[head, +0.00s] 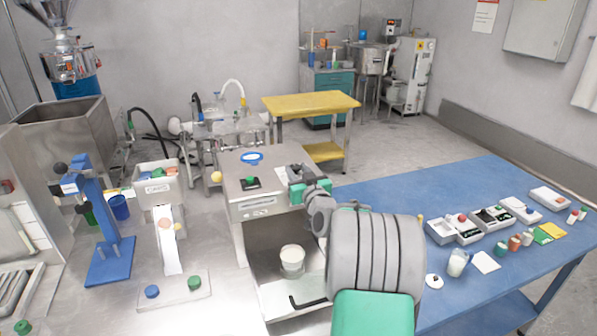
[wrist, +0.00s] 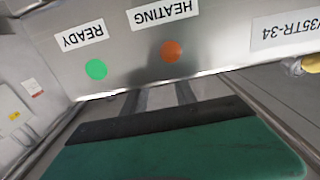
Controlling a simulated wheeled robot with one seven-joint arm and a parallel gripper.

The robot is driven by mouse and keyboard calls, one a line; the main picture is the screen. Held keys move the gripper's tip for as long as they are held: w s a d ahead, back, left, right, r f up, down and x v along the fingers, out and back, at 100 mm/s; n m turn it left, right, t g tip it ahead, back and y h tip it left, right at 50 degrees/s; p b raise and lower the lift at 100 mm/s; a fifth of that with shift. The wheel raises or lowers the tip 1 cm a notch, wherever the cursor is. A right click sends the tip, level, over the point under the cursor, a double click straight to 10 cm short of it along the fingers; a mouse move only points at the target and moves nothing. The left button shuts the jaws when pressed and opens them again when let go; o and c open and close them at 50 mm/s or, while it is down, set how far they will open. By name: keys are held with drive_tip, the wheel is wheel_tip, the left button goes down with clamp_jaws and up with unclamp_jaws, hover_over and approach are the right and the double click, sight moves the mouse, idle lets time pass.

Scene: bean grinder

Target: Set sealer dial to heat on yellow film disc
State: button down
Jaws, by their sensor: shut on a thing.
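The sealer (head: 240,190) is a steel box in the middle of the head view. Its panel, upside down in the wrist view (wrist: 205,55), has a green light (wrist: 96,69) labelled READY and an orange light (wrist: 171,51) labelled HEATING. A yellow round knob (head: 216,177) is at its left side and shows at the wrist view's right edge (wrist: 311,64). My gripper (head: 311,192), with green fingers, is shut at the sealer's right front. What it grips, apparently the dial, is hidden, so its setting does not show. I cannot make out a yellow film disc.
A white cup (head: 292,260) stands below. The blue table (head: 400,200) at right holds small devices, with bare space at its back left.

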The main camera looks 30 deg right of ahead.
drive_tip(key=c, duration=1)
unclamp_jaws()
drive_tip(key=shift+s, duration=0.1)
drive_tip(key=b+v, duration=0.2)
drive_tip(key=v, duration=0.5)
drive_tip(key=shift+s, duration=0.35)
drive_tip(key=shift+a, duration=0.1)
